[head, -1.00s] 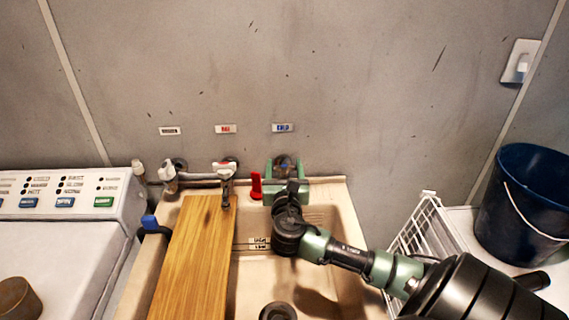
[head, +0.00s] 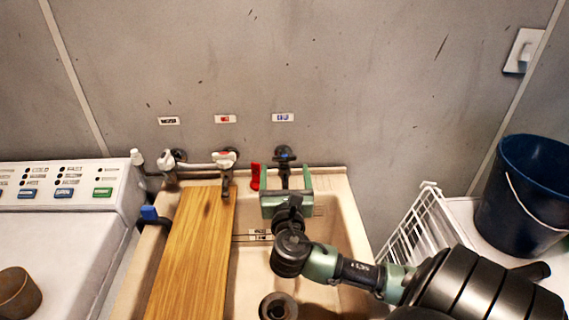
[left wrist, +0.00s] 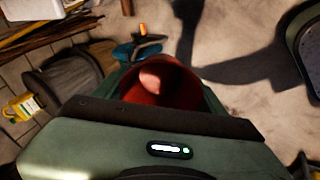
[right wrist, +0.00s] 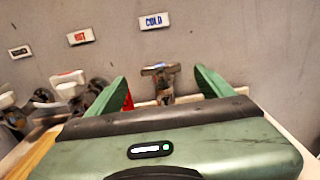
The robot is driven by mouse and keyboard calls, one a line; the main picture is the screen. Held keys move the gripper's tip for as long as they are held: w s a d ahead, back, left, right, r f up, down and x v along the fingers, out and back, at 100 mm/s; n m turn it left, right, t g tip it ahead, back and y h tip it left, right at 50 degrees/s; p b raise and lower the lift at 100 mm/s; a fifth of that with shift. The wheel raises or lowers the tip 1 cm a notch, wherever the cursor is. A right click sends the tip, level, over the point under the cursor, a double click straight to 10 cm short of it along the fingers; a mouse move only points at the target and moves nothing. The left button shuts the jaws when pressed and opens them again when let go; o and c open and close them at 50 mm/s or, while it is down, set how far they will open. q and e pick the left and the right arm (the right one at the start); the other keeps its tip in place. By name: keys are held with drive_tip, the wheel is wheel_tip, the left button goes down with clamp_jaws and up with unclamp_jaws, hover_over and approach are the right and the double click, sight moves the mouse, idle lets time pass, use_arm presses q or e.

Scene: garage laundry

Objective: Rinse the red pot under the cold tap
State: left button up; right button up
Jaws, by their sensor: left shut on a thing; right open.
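The cold tap (head: 284,156), under the blue-lettered label, is the rightmost tap above the sink (head: 345,225). My right gripper (head: 286,178) is open just in front of and below its handle. In the right wrist view the tap (right wrist: 160,82) shows between the spread green fingers (right wrist: 163,88), which do not appear to grip it. The red pot (left wrist: 165,85) shows only in the left wrist view, held in my left gripper (left wrist: 163,76), which is shut on it. The pot's inside is hard to make out. The head view does not show the pot or the left gripper.
A wooden board (head: 192,255) covers the sink's left part. The hot tap (head: 225,165) and a red upright object (head: 255,177) are left of the cold tap. A white wire rack (head: 418,225) and blue bucket (head: 525,195) stand right; a washer (head: 75,230) is left.

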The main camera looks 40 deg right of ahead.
drive_tip(key=v, duration=0.5)
idle(0.5)
